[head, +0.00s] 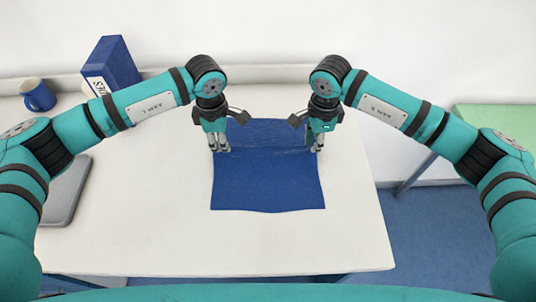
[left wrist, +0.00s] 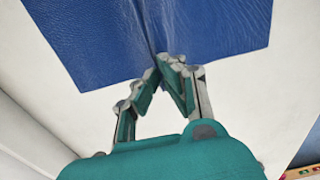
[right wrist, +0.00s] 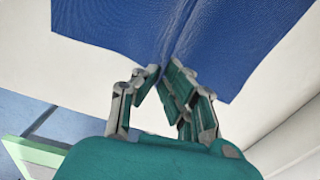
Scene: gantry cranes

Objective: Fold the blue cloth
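The blue cloth (head: 268,183) lies on the white table, its near part flat and its near edge slightly curved. A crease runs across its far part between my grippers. My left gripper (head: 219,143) is at the cloth's left side and my right gripper (head: 318,141) at its right side. In the left wrist view the fingertips (left wrist: 170,66) are closed together on the cloth (left wrist: 215,25), with a fold running from them. The right wrist view shows the same: fingertips (right wrist: 164,72) pinch the cloth (right wrist: 240,45) at a crease. The pinched bits are hidden between the fingers.
A blue mug (head: 38,95) and a blue binder (head: 113,66) stand at the table's back left. A grey flat object (head: 66,190) lies at the left, partly behind my left arm. The white table (head: 345,235) is clear around the cloth. A green surface (head: 500,125) is at the right.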

